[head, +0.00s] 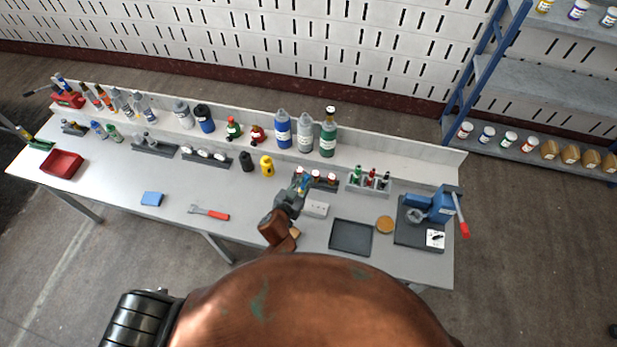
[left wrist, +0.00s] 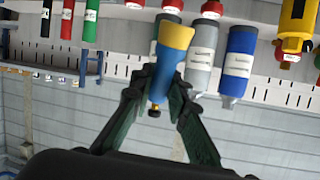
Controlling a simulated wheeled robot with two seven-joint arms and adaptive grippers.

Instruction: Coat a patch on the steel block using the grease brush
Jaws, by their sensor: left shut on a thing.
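My left gripper (head: 297,188) is over the middle of the bench, shut on a blue and yellow tool that I take to be the grease brush (head: 301,181). In the left wrist view the fingers (left wrist: 158,100) close on both sides of the brush (left wrist: 172,50), which has a blue body and a wide yellow end. A pale block with small dark dots, perhaps the steel block (head: 317,209), lies on the bench just right of the gripper. I cannot tell whether the brush touches anything. My right gripper is not in view.
A dark tray (head: 351,237), an orange-brown disc (head: 385,224) and a blue vise (head: 444,203) are to the right. Bottles (head: 305,132) line the back.

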